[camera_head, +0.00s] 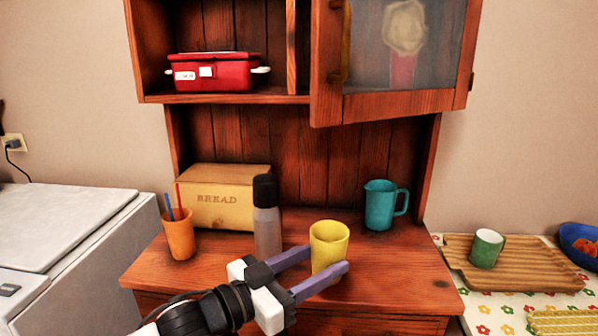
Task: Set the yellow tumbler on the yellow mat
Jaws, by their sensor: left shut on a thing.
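The yellow tumbler (328,236) stands upright near the front of the wooden hutch counter. My left gripper (324,262) comes in from the lower left, its two purple fingers shut on the tumbler, one on each side. The lower part of the tumbler is partly hidden by the near finger. A yellow patterned mat (565,323) lies on the flowered tablecloth at the lower right, cut off by the picture's edge. The part of it that shows is bare. My right gripper is not in view.
A grey bottle with a black cap (267,222), an orange cup with straws (180,238), a bread box (225,197) and a teal jug (381,206) stand on the counter. A wooden tray (545,258) holds a green cup (487,248). A blue bowl (580,240) is beyond. A cabinet door (400,100) hangs open.

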